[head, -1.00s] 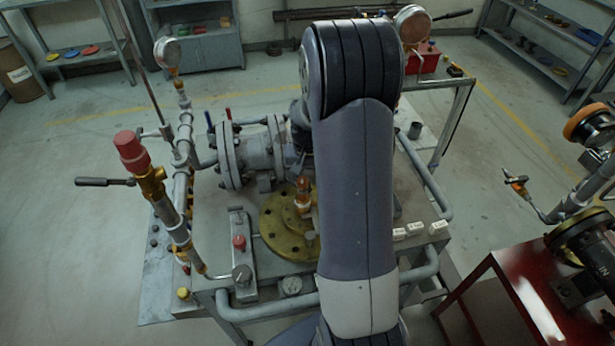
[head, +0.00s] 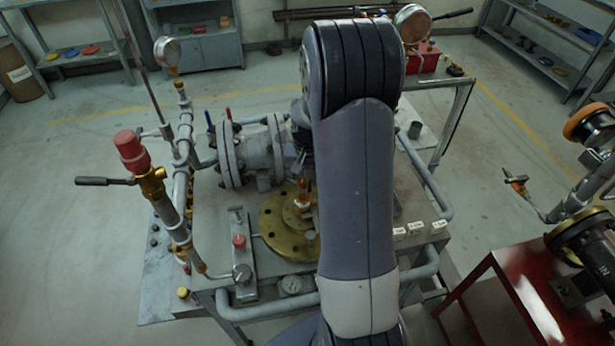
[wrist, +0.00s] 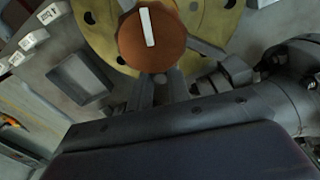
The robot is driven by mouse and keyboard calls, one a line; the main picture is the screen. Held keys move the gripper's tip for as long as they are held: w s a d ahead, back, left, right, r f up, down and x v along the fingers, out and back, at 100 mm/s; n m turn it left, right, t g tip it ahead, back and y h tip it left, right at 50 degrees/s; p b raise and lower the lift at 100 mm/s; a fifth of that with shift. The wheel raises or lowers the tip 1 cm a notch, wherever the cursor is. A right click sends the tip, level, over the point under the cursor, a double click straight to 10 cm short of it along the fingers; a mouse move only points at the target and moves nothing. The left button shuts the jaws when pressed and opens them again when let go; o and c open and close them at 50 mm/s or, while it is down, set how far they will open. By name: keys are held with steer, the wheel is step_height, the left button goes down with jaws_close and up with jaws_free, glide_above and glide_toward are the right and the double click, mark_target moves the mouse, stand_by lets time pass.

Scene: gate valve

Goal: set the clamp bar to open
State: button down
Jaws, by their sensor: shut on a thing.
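In the wrist view, a round brown-orange knob (wrist: 152,42) with a white line on top sits over the yellow flange (wrist: 90,18). A short grey bar (wrist: 206,50), which looks like the clamp bar, runs out from under the knob to the right. My gripper (wrist: 160,80) is shut, its fingers reaching to the near side of the knob. The knob hides the exact grip point. In the head view, my arm covers the gripper and much of the flange (head: 273,222). An orange part (head: 302,187) stands on the flange beside my arm.
A slotted plate with a red knob (head: 239,241) lies left of the flange. Pipework with a red-capped valve (head: 133,150) rises at the bench's left. Small white labels (head: 438,226) stand at the right edge. A red cabinet (head: 510,295) is at lower right.

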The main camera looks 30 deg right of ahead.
steer(key=shift+s+d+m+b, duration=0.2)
steer(key=shift+s+d+m, duration=0.1)
steer(key=shift+d+m, duration=0.2)
steer(key=shift+s+d+m+b, duration=0.2)
steer(key=shift+s+d+m, duration=0.05)
steer(key=shift+d+m, duration=0.2)
steer(key=s+d+m, duration=0.1)
steer(key=s+m, duration=0.1)
steer(key=s+d+m+b, duration=0.1)
steer(key=s+d+m, duration=0.1)
steer(key=s+d+m+b, duration=0.1)
steer(key=s+d+m, duration=0.1)
steer(key=shift+s+m, duration=0.25)
steer(key=shift+m, duration=0.1)
steer(key=shift+s+d+m+b, duration=0.15)
steer(key=shift+s+d+m, duration=0.1)
steer(key=shift+s+m, duration=0.45)
steer(key=shift+s+d+m+b, duration=0.2)
steer(key=shift+s+m, duration=0.3)
steer(key=shift+s, duration=0.3)
steer(key=c, duration=1.3)
jaws_free()
step_height(320, 180, up, 11)
steer(key=shift+f, duration=0.1)
steer(key=shift+f, duration=0.1)
